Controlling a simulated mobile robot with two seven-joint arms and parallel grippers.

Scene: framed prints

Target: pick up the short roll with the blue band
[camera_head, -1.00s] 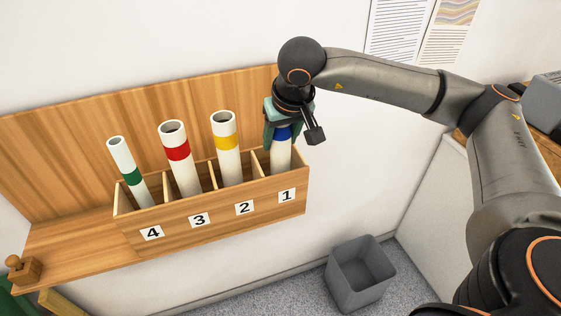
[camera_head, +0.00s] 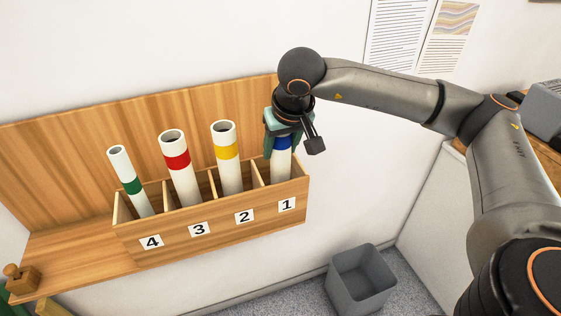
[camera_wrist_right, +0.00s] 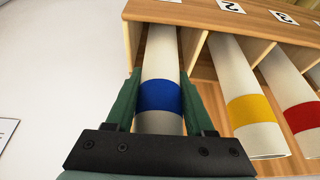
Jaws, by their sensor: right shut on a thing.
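The white roll with the blue band (camera_head: 281,166) stands in compartment 1 of the wooden rack (camera_head: 215,222), at its right end. My right gripper (camera_head: 282,134) is above that compartment, with its fingers on either side of the roll's upper end, shut on it. The gripper hides the roll's top in the head view. In the right wrist view the blue-banded roll (camera_wrist_right: 160,95) lies between the green fingers (camera_wrist_right: 160,108), and its lower part is still inside the compartment. My left gripper is not in view.
A yellow-banded roll (camera_head: 228,165) stands in compartment 2, a red-banded roll (camera_head: 179,170) in 3 and a thinner green-banded roll (camera_head: 132,183) in 4. A wooden back panel (camera_head: 130,125) is behind the rack. A grey bin (camera_head: 361,280) stands on the floor below right.

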